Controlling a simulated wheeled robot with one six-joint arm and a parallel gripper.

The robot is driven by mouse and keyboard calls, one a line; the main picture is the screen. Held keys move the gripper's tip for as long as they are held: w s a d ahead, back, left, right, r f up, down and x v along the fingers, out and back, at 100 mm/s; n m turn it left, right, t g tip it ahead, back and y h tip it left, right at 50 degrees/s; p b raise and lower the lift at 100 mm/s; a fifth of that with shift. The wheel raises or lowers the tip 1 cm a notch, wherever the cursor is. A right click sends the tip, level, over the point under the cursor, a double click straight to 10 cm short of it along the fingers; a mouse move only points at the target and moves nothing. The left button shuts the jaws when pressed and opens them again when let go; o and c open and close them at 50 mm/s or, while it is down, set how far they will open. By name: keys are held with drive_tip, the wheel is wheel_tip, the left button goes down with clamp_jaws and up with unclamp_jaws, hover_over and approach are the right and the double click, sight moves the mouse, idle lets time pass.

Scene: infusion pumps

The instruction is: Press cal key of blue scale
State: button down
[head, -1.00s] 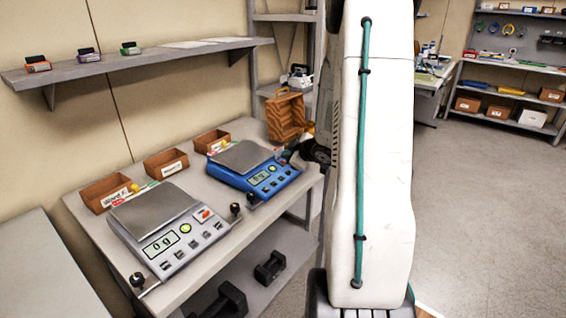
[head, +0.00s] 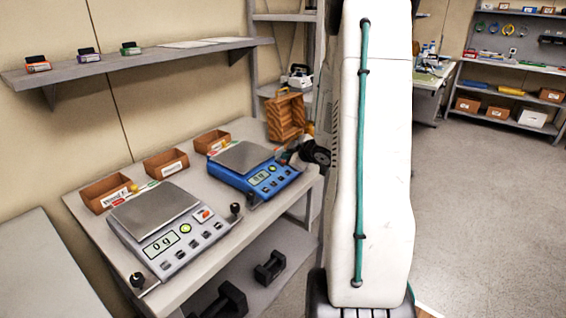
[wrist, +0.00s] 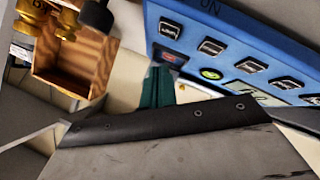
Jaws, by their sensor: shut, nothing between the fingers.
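The blue scale (head: 252,168) stands at the right end of the bench, with a grey pan and a lit greenish display. In the wrist view its blue front panel (wrist: 235,25) fills the upper right, with a row of several dark keys (wrist: 250,65), a red button and a green one. The key labels are too small to read surely. My gripper (head: 286,158) is at the right side of the blue scale in the head view, shut and empty. Its fingertips are small and partly hidden there. I cannot tell whether it touches the scale.
A grey scale (head: 155,212) reading 0 g stands left of the blue one. Small dark knobs stand near the bench's front edge. Orange bins (head: 167,162) line the back. A wooden crate (head: 286,117) stands behind the blue scale, and dark weights (head: 270,267) lie on the lower shelf.

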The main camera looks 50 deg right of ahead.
drive_tip(key=shift+w+f, duration=0.15)
drive_tip(key=shift+f, duration=0.35)
idle(0.8)
drive_tip(key=shift+r, duration=0.1)
drive_tip(key=shift+s+r, duration=0.2)
drive_tip(key=shift+r, duration=0.4)
drive_tip(key=shift+s+r, duration=0.2)
drive_tip(key=shift+r, duration=0.6)
drive_tip(key=shift+s+r, duration=0.25)
drive_tip(key=shift+r, duration=0.6)
drive_tip(key=shift+s+r, duration=0.2)
drive_tip(key=shift+r, duration=0.6)
drive_tip(key=shift+d, duration=0.1)
